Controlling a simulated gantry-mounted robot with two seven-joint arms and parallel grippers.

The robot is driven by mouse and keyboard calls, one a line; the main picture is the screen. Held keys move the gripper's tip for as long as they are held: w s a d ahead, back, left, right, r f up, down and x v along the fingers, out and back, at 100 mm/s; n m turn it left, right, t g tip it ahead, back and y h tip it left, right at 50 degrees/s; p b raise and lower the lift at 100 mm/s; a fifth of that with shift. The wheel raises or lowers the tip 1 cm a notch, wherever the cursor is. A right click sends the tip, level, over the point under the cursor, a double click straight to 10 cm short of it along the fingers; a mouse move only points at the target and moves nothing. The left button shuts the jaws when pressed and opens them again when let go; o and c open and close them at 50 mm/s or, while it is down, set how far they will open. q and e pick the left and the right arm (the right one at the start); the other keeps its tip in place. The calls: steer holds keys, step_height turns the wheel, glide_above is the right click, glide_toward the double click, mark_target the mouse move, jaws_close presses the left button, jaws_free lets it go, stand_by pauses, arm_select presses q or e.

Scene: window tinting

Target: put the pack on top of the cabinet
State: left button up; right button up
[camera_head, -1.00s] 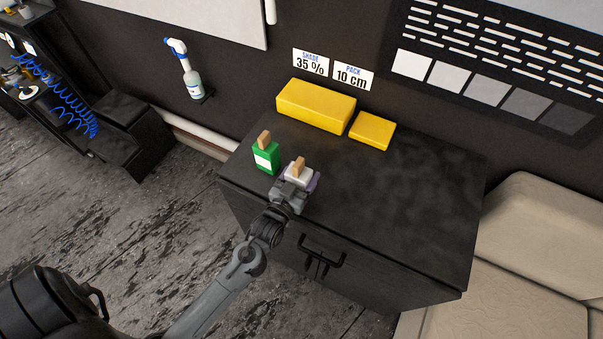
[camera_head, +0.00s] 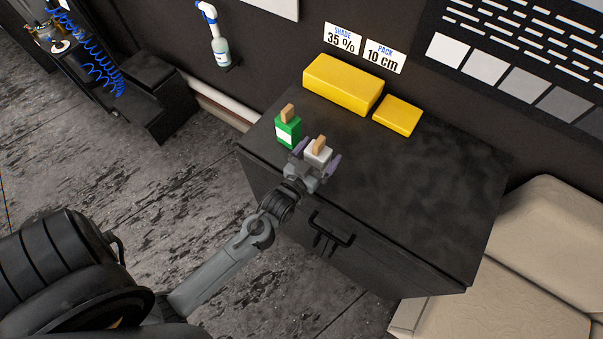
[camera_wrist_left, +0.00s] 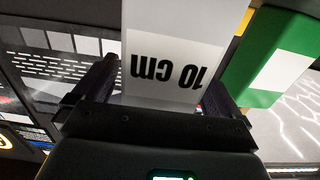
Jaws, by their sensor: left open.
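The pack (camera_head: 319,157) is a small white block with a tan piece on top. It stands upright on the black cabinet (camera_head: 420,190), near its front left edge. In the left wrist view the pack (camera_wrist_left: 175,50) shows an upside-down "10 cm" label. My left gripper (camera_head: 316,160) is open, with one finger on each side of the pack and gaps beside it. The left gripper's two fingers also flank the pack in the left wrist view (camera_wrist_left: 155,92). My right gripper is not in view.
A green pack (camera_head: 288,131) with a tan top stands just left of the white one. A long yellow box (camera_head: 342,85) and a smaller yellow box (camera_head: 397,115) lie at the back. The cabinet top's right half is clear.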

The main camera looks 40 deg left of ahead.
arm_select(q)
steer(key=s+d+f+m+g+h, duration=0.1)
steer(key=s+d+m+g, duration=0.1)
steer(key=s+g, duration=0.5)
steer(key=s+d+f+m+g+h, duration=0.1)
steer(key=s+d+g, duration=0.3)
steer(key=s, duration=1.1)
steer(key=m+g+h, duration=0.1)
steer(key=g, duration=0.2)
steer(key=shift+s+f, duration=0.15)
steer(key=shift+s, duration=0.15)
steer(key=shift+p, duration=0.3)
